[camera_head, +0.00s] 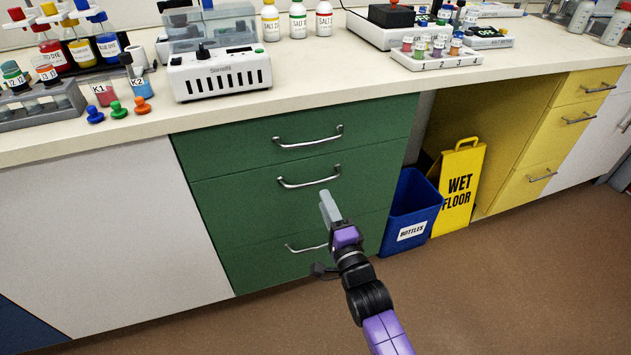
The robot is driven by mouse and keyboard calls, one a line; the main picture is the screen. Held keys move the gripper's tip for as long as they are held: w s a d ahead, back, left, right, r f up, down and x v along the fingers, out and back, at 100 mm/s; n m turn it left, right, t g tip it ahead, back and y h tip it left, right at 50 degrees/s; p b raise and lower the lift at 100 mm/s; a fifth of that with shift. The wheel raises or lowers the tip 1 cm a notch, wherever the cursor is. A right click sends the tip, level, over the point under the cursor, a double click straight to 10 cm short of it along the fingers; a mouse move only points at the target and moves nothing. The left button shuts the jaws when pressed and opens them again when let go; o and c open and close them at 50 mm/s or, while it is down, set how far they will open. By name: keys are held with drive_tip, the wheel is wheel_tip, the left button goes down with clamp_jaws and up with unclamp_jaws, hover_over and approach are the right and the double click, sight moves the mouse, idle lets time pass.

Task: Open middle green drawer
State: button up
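A green drawer unit with three stacked drawers sits under the bench. The middle green drawer (232,202) is closed, its front flush with the others. Its silver bar handle (300,184) is curved and lies level. The top green drawer (230,150) and the bottom green drawer (255,265) are also closed. My gripper (327,200) is in front of the drawer unit, just below and right of the middle handle's right end, and seems apart from it. Its grey fingers look close together, and the gap between them cannot be made out.
A blue bottles bin (412,205) and a yellow wet floor sign (462,190) stand right of the green drawers. The countertop (290,95) above holds bottles, racks and devices. Brown floor (490,290) in front is clear.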

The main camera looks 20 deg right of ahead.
sight(317, 181)
drive_tip(key=shift+w+r+b, duration=0.25)
drive_tip(key=shift+w+b, duration=0.05)
drive_tip(key=shift+w, duration=1.65)
drive_tip(key=shift+w+r+b, duration=0.2)
drive_tip(key=shift+w+b, duration=0.1)
drive_tip(key=shift+w, duration=1.6)
clamp_jaws()
